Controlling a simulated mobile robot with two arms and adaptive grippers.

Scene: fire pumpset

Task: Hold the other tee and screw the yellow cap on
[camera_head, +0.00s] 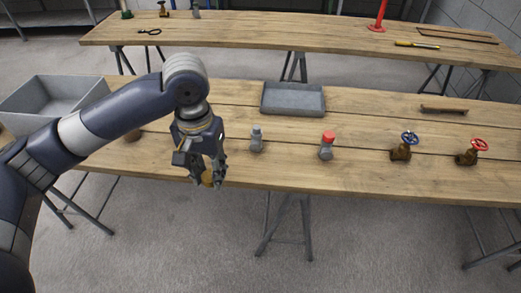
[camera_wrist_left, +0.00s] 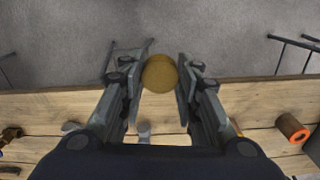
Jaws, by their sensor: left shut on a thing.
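My left gripper (camera_head: 206,181) is shut on the yellow cap (camera_head: 207,179), held low by the bench's front edge. In the left wrist view the cap is a round yellow disc (camera_wrist_left: 160,73) between the fingers (camera_wrist_left: 160,80). A grey tee (camera_head: 257,140) without a cap stands upright on the bench, right of the gripper and apart from it. A second grey tee (camera_head: 326,150) with a red cap (camera_head: 328,135) on top stands further right. My right gripper is not in view.
A grey tray (camera_head: 292,113) lies behind the tees. A blue-wheel valve (camera_head: 403,150) and a red-wheel valve (camera_head: 470,155) stand at the right. A grey bin (camera_head: 30,98) is at the left. An orange-ended piece (camera_wrist_left: 292,128) shows in the wrist view. The bench between the tees is clear.

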